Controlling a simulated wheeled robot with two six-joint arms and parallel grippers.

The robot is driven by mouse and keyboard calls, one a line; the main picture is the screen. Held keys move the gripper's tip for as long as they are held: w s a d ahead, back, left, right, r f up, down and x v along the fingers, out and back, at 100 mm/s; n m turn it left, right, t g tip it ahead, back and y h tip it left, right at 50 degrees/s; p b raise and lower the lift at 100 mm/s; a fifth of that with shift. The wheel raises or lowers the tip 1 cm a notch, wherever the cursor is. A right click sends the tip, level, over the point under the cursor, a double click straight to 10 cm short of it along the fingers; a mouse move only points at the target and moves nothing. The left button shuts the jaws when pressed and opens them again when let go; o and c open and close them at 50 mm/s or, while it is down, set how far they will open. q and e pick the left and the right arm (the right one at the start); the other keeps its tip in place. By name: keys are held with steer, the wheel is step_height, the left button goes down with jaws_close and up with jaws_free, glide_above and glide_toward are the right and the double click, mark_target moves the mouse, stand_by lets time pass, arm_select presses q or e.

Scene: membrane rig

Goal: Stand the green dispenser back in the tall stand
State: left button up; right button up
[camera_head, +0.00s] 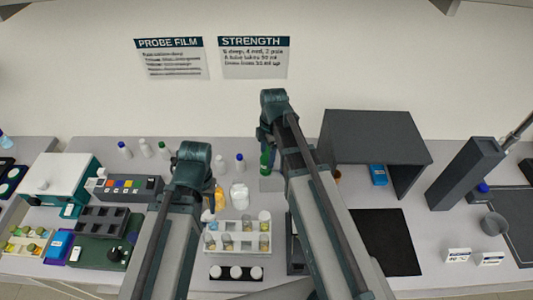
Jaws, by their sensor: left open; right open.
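A green bottle-like thing (265,162), which looks like the green dispenser, is upright at the back middle of the bench, partly hidden by my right arm. It appears to be at a small grey base (271,185); I cannot tell whether this is a stand. My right gripper (266,134) is open, just above and beside the green thing in the picture; its fingers are hard to make out. My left gripper (190,178) is open over the bench left of the middle, its fingertips mostly hidden by its own wrist. I see nothing held in either gripper.
A white rack (237,243) with jars stands in the front middle. Small bottles (144,147) stand behind my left arm. A dark open-fronted box (375,135), a black mat (385,242) and a tall dark column (465,172) are on the right.

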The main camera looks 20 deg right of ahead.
step_height(320, 180, up, 10)
steer(key=p, duration=0.8)
steer(key=shift+d+f, duration=0.2)
steer(key=shift+d, duration=0.2)
